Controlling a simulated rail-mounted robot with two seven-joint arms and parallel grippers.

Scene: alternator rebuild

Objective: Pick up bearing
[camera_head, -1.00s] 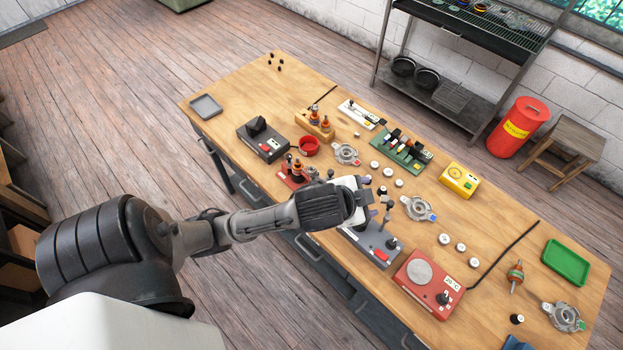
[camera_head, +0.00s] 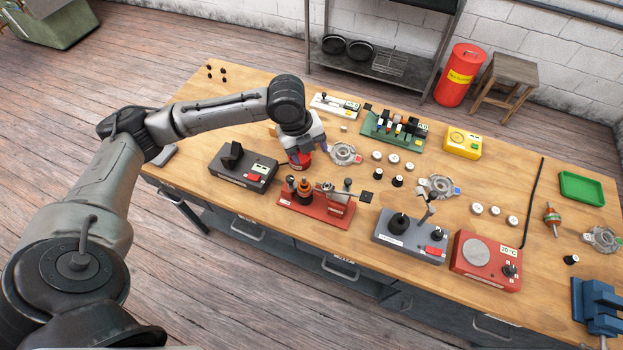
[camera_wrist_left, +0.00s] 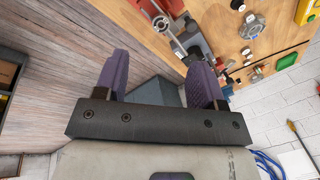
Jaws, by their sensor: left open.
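Small round silver parts with pale tops (camera_head: 393,159) lie in a row right of the housing in the head view. More like them (camera_head: 494,211) lie farther right, and small black-sided ones (camera_head: 397,180) are nearer. Any of these may be bearings; I cannot tell which. My right gripper is out of view.
A black unit (camera_head: 242,166), a red fixture (camera_head: 316,204), a grey lever press (camera_head: 409,238) and a red heater (camera_head: 486,260) line the near side. A green rack (camera_head: 394,130) and yellow meter (camera_head: 462,143) stand behind. A green tray (camera_head: 583,187) is at the right.

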